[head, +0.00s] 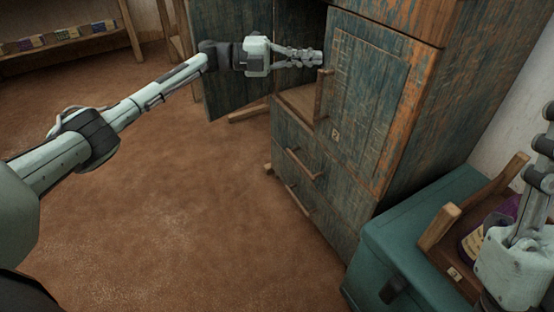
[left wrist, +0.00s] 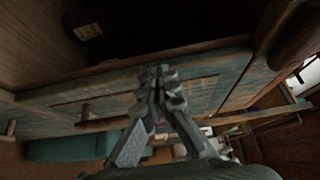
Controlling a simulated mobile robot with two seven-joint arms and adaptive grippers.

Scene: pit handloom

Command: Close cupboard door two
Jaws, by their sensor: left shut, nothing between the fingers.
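Cupboard door two (head: 370,95) is the right-hand door of the worn blue-green wooden cupboard, with a small number plate low on it. It looks closed or nearly closed; I cannot tell whether it sits flush. Its upright wooden handle (head: 322,95) is at its left edge. My left gripper (head: 318,58) is shut and empty, its tips just above and beside that handle; I cannot tell if they touch the door. The shut fingers also show in the left wrist view (left wrist: 160,80). My right gripper (head: 546,130) is partly cut off at the right edge, its fingers unclear.
The cupboard's left door (head: 225,75) stands open, with a dark interior beside it. Drawers with wooden handles (head: 303,165) are below. A teal chest (head: 385,255) and a wooden tray (head: 437,228) holding a purple item stand at right. The brown floor at left is clear.

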